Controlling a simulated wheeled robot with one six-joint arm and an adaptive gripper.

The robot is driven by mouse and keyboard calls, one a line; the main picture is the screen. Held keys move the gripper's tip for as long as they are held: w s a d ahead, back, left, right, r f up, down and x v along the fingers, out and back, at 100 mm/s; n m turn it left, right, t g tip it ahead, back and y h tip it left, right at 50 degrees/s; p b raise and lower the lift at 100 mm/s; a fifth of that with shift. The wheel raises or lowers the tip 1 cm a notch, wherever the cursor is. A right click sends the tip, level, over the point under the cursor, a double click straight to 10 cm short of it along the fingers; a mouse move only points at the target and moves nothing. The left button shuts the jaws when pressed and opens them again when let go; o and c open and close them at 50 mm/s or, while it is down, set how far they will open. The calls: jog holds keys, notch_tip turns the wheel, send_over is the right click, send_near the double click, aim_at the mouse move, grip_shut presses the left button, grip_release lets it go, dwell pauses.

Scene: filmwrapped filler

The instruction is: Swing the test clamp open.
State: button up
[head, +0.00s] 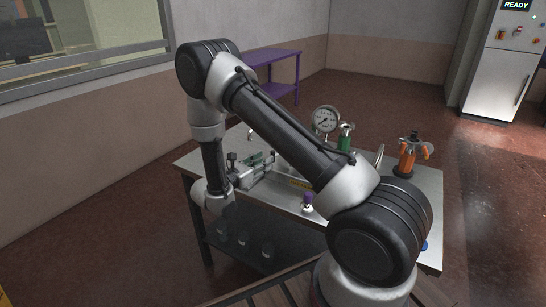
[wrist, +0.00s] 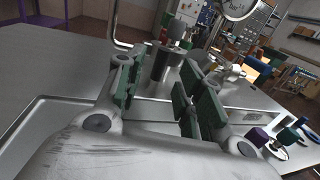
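My gripper (head: 258,164) is low over the left part of the metal bench, pointing to the right in the head view. In the wrist view its green-padded fingers (wrist: 160,72) are spread apart with a gap between them. A grey metal post with a knob on top (wrist: 160,61) shows in that gap. I cannot tell whether it is between the fingertips or beyond them, and no contact is visible. I cannot tell for sure which part is the test clamp, as my gripper and arm hide part of the bench in the head view.
The bench (head: 432,205) carries a pressure gauge (head: 325,120), a green-bodied fitting (head: 344,143), an orange fitting (head: 407,157) and a purple-capped piece (head: 308,202). A bent metal tube (wrist: 117,25) rises behind the left finger. The bench's left part (wrist: 50,75) is clear.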

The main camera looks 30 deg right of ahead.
jog(key=x, duration=0.5)
jog(key=shift+w+d, duration=0.1)
jog(key=shift+d, duration=0.3)
grip_shut()
